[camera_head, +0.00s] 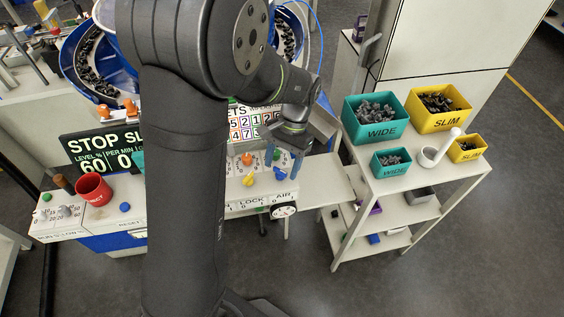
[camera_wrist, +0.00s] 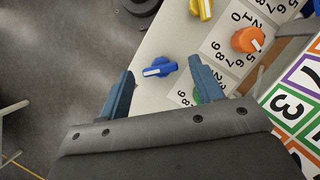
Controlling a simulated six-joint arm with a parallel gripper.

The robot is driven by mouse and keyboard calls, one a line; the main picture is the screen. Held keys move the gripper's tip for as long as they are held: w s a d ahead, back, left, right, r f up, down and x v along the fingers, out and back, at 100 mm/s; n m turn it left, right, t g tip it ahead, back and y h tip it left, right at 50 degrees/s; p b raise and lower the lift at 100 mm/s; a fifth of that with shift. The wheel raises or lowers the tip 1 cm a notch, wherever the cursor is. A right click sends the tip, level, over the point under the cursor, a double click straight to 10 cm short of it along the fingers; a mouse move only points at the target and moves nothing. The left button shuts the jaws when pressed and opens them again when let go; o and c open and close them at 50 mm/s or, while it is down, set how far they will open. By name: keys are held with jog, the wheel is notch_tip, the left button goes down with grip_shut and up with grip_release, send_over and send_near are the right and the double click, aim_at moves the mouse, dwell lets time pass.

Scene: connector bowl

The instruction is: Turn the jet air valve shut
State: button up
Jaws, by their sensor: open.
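A blue knob with a white stripe (camera_head: 280,173) sits on the white panel by the printed word AIR; I take it as the jet air valve. In the wrist view the blue knob (camera_wrist: 159,68) shows between my fingertips, its stripe roughly crosswise in the picture. My gripper (camera_head: 283,159) is open, with nothing held, and its blue fingers point down at the panel. In the wrist view my gripper (camera_wrist: 161,66) has one finger left and one right of the knob, apart from it as far as I can tell.
A yellow knob (camera_wrist: 203,9) and an orange knob (camera_wrist: 248,39) stand nearby. A green knob (camera_wrist: 196,97) is partly hidden by the right finger. A round gauge (camera_head: 283,211) hangs on the panel front. A cart with teal and yellow bins (camera_head: 376,131) stands right.

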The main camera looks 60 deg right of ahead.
jog(key=shift+f, duration=0.1)
jog(key=c, duration=1)
jog(key=shift+n, duration=0.4)
jog(key=n, duration=0.1)
jog(key=n+g, duration=0.1)
jog(key=n, duration=0.1)
jog(key=shift+w+n+g, duration=0.25)
jog(key=shift+n+g, duration=0.15)
jog(key=n, duration=0.2)
jog(key=n+g+h, duration=0.1)
jog(key=n, duration=0.1)
jog(key=shift+w+a+n, duration=0.15)
jog(key=shift+n, duration=0.15)
jog(key=n+h, duration=0.1)
jog(key=n, duration=0.1)
jog(key=n+g, duration=0.1)
jog(key=n, duration=0.1)
jog(key=shift+w+a+h, duration=0.1)
jog(key=shift+a+h, duration=0.05)
jog(key=shift+h, duration=0.25)
jog(key=n, duration=0.2)
jog(key=n+h, duration=0.1)
jog(key=n, duration=0.1)
jog(key=shift+a+n+g+h, duration=0.15)
jog(key=shift+n+g+h, duration=0.15)
